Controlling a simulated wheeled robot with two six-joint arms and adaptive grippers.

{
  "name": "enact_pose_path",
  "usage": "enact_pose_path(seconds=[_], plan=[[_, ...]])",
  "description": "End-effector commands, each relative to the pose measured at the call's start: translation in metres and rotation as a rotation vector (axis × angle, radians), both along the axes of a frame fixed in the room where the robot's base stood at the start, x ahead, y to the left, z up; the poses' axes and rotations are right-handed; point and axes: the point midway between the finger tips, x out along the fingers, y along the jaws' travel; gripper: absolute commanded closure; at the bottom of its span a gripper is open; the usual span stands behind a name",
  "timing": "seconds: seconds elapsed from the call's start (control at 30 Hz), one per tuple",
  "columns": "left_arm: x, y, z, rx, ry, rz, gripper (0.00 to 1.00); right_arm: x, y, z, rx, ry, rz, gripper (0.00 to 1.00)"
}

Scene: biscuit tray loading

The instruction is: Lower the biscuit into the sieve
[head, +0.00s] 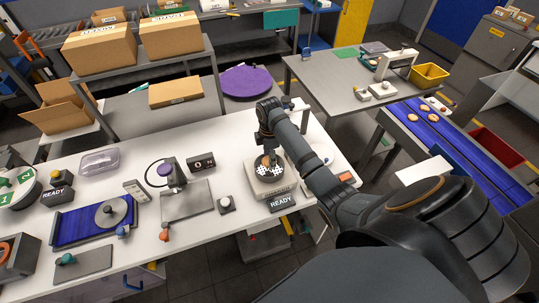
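My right arm reaches in from the lower right of the head view. Its gripper (267,152) points down over a pale square device (285,187) with a round black-and-white checkered top. A small orange-brown biscuit (270,160) shows at the fingertips, and the fingers appear shut on it. It is just above or at the checkered top; I cannot tell whether it touches. The gripper and arm hide part of the biscuit and the device top. I cannot make out a sieve apart from this device. My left gripper is not in view.
A black READY sign (283,202) stands at the device's front. A small grey box with a knob (226,205) and a grey plate stand (187,204) are to the left. More biscuits (412,118) lie on the blue conveyor (437,135) at right.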

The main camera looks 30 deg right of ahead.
Motion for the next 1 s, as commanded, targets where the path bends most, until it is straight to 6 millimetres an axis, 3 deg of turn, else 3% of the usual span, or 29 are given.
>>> enact_pose_path(seconds=[1.0], plan=[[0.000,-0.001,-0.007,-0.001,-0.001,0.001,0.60,0.000,0.000,-0.016,0.000,0.001,0.000,0.55]])
